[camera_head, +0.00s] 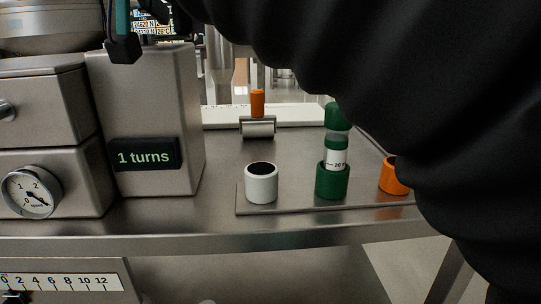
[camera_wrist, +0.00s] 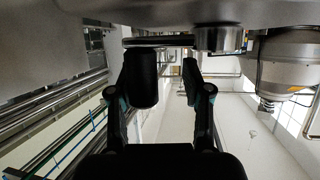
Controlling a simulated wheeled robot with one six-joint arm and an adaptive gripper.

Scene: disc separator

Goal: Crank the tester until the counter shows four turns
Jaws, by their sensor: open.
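The tester is a grey steel housing (camera_head: 150,105) at the left in the head view. Its dark counter (camera_head: 143,155) reads "1 turns". In the wrist view a dark crank bar (camera_wrist: 175,41) runs from a round metal hub (camera_wrist: 218,38) to a black cylindrical handle (camera_wrist: 143,78). My gripper (camera_wrist: 158,80) is open, with the handle between its fingers, close to the left one. A gap shows between handle and right finger. In the head view a black and teal part of my gripper (camera_head: 122,45) shows at the top left; the crank is hidden there.
A round dial (camera_head: 32,191) and a scale (camera_head: 60,282) are on the left. On the bench stand a white cup (camera_head: 261,183), a green cup (camera_head: 332,182) holding a capped vial (camera_head: 337,158), and an orange cup (camera_head: 389,175). My dark arm covers the upper right.

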